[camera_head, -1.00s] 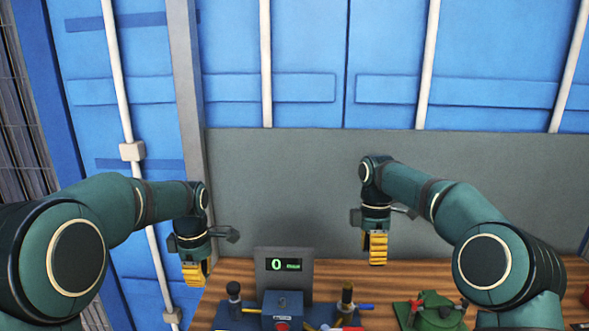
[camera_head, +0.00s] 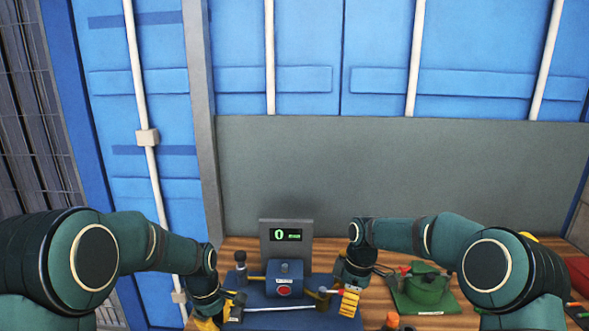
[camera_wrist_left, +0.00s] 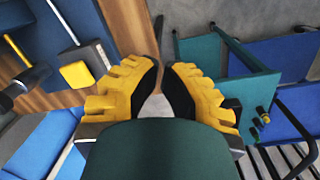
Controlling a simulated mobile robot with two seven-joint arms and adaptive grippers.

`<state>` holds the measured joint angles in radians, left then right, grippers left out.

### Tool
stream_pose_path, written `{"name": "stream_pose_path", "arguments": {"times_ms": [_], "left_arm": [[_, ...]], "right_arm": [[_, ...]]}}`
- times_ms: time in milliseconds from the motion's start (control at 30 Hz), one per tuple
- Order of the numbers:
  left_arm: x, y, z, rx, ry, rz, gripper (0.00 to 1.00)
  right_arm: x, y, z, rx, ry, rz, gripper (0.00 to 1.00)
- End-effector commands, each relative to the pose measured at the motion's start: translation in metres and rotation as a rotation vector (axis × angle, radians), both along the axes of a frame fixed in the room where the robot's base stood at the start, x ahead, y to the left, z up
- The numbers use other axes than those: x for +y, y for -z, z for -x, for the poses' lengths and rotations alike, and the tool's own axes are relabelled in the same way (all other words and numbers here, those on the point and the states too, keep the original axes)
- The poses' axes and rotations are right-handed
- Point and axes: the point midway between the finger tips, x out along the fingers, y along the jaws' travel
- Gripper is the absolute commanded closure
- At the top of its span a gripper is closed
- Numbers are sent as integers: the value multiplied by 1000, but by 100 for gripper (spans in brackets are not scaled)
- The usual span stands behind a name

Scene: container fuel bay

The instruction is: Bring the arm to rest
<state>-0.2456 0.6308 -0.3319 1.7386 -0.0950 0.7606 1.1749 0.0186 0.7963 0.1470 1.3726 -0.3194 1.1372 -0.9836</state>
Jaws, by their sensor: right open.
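My left arm comes in from the left in the head view, and its yellow-fingered gripper (camera_head: 207,322) hangs low beside the left end of the blue device, partly cut off by the lower edge. In the left wrist view its two yellow fingers (camera_wrist_left: 161,75) stand apart with nothing between them. My right arm comes in from the right, and its gripper (camera_head: 349,301) points down at the right end of the blue device (camera_head: 283,283). It is open; whether it touches the device I cannot tell.
A grey display panel (camera_head: 287,243) stands behind the blue device on the wooden bench (camera_head: 240,243). A green fixture (camera_head: 424,287) is right of my right gripper. An orange-capped item (camera_head: 392,320) is at the front. A grey wall (camera_head: 400,170) closes the back.

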Motion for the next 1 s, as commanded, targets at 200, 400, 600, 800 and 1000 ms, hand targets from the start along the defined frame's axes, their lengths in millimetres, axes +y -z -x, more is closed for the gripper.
{"name": "stream_pose_path", "arguments": {"times_ms": [200,400,600,800,1000], "left_arm": [[-24,122,53,-55,300,73,100],[-50,203,114,-147,565,124,100],[-71,251,175,-249,789,144,100],[-82,266,208,-316,917,137,100],[-84,267,214,-334,946,132,100]], "right_arm": [[32,130,58,22,347,-95,49],[47,217,132,64,739,-160,49],[45,270,210,101,1128,-181,49],[36,286,256,108,1359,-179,49],[33,286,265,105,1411,-179,49]]}}
